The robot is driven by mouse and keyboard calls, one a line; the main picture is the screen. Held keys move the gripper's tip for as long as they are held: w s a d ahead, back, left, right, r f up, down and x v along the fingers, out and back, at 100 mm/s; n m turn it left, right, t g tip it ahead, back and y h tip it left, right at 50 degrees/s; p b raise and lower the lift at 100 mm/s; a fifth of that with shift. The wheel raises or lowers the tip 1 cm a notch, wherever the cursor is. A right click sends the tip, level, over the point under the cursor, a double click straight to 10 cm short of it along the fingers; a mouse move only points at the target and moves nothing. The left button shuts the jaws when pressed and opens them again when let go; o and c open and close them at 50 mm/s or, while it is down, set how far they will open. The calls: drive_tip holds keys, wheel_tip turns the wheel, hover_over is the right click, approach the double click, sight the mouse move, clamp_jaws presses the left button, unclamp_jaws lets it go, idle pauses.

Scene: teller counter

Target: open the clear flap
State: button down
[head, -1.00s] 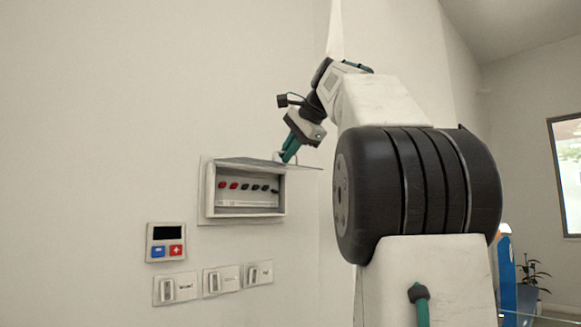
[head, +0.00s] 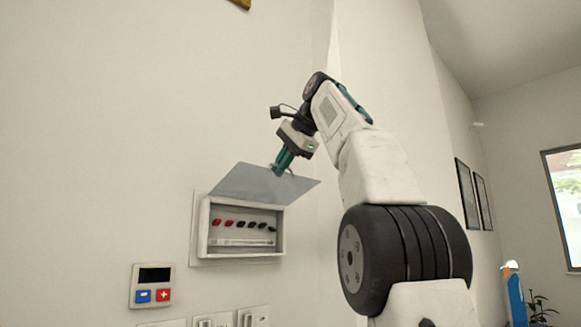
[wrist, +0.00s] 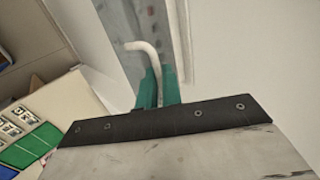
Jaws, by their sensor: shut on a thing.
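The clear flap (head: 262,184) is a greyish see-through panel hinged along the top of a white wall box (head: 203,228). It is swung up and tilts outward above the box, so the front of the box is uncovered. My gripper (head: 278,171) is at the flap's raised edge, toward its right side. In the wrist view my teal fingers (wrist: 158,90) are shut on a pale curved handle (wrist: 147,50), with the flap (wrist: 125,30) behind it. The exact contact between fingertips and handle is small in the head view.
Inside the box is a row of red and black switches (head: 243,225). Below it on the wall are a small panel with a dark display (head: 154,275) and several white switches (head: 247,316). Framed pictures (head: 468,193) hang on the wall at the right.

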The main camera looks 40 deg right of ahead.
drive_tip(key=shift+w, duration=0.25)
drive_tip(key=c, duration=1.8)
unclamp_jaws()
drive_tip(key=shift+w, duration=0.1)
drive_tip(key=shift+o, duration=1.1)
drive_tip(key=shift+w+a+f, duration=0.1)
drive_tip(key=shift+w, duration=0.15)
drive_tip(key=shift+s, duration=0.2)
drive_tip(key=shift+v, duration=1)
drive_tip(key=shift+s+r, duration=0.4)
drive_tip(key=shift+s, duration=0.1)
drive_tip(key=s, duration=1.1)
drive_tip(key=shift+s+d, duration=0.35)
